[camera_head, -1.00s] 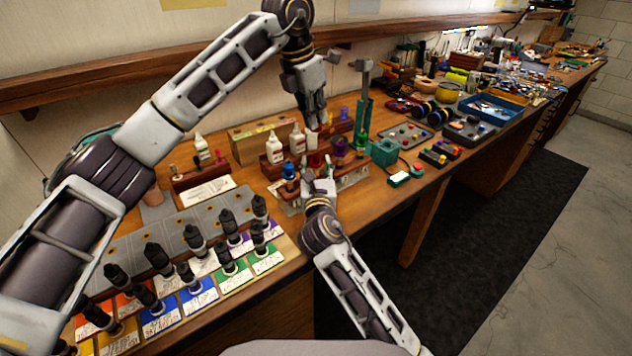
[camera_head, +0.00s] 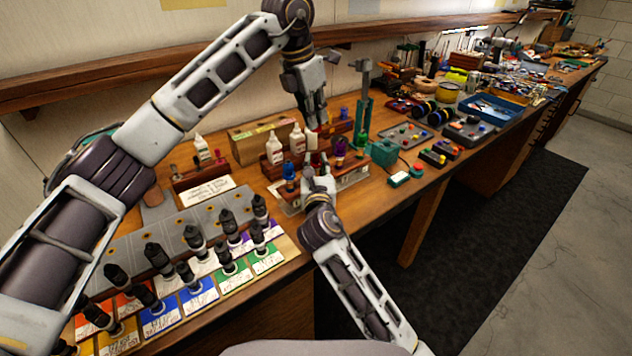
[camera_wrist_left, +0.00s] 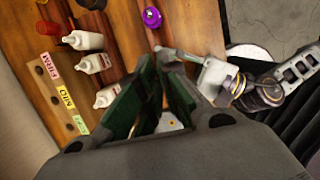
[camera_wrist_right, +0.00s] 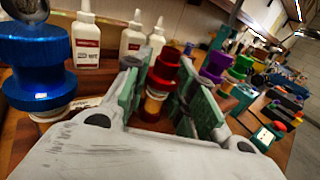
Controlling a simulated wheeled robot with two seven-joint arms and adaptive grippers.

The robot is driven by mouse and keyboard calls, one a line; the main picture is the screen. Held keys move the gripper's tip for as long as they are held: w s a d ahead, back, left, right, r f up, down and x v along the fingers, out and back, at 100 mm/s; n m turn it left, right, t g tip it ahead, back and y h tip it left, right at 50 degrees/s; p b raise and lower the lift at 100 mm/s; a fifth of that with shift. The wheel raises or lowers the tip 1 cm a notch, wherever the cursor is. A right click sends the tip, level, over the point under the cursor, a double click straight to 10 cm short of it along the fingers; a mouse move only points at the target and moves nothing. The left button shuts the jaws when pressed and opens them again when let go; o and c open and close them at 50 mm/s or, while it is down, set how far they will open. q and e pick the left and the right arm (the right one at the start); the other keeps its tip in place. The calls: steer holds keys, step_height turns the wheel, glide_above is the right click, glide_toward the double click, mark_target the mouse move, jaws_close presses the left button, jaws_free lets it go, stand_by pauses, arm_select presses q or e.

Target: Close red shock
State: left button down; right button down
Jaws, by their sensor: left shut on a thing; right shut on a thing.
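The red shock (camera_wrist_right: 160,80) stands upright between the green-padded fingers of my right gripper (camera_wrist_right: 165,85) in the right wrist view. It has a red ringed top over a clear orange body. In the head view my right gripper (camera_head: 318,165) is shut on it and mostly hides it, between the blue shock (camera_head: 290,175) and the purple shock (camera_head: 340,150). My left gripper (camera_head: 317,122) hangs behind and above this row. Its fingers nearly meet in the left wrist view (camera_wrist_left: 160,65), and what they hold cannot be made out.
White glue bottles (camera_head: 297,140) and a wooden box (camera_head: 258,135) stand just behind the shocks. A green post (camera_head: 364,110) and a teal block (camera_head: 384,151) are to the right.

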arm_select(q)
glide_above(315, 155)
steer(key=shift+f, duration=2.45)
steer(key=shift+f, duration=0.15)
steer(key=shift+f, duration=0.75)
steer(key=shift+f, duration=0.55)
